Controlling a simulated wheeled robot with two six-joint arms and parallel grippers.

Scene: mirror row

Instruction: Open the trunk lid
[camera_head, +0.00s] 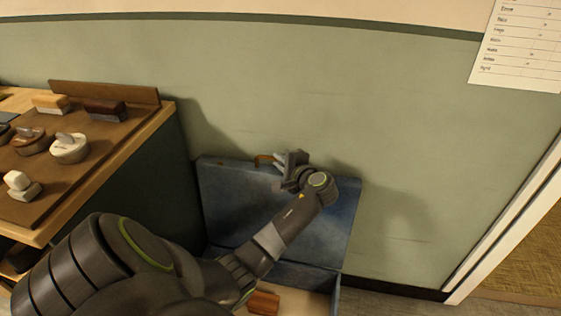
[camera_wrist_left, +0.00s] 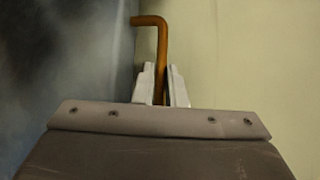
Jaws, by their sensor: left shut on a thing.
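The blue trunk lid (camera_head: 230,205) stands raised, close to upright, in front of the green wall. A brown handle (camera_head: 262,160) is at its top edge. My left gripper (camera_head: 280,160) is at that edge, shut on the handle. In the left wrist view the bent handle (camera_wrist_left: 162,40) passes between the pale fingers of the gripper (camera_wrist_left: 161,88), with the blue lid (camera_wrist_left: 60,70) on the left. The trunk body (camera_head: 312,276) is below, its inside partly hidden by my left arm. My right gripper is not in view.
A reddish-brown block (camera_head: 264,302) shows low by the trunk's inside. A wooden table (camera_head: 128,150) with brushes and small objects stands at the left, close to the trunk. The wall (camera_head: 400,130) is right behind the lid. A white door frame (camera_head: 505,225) is at the right.

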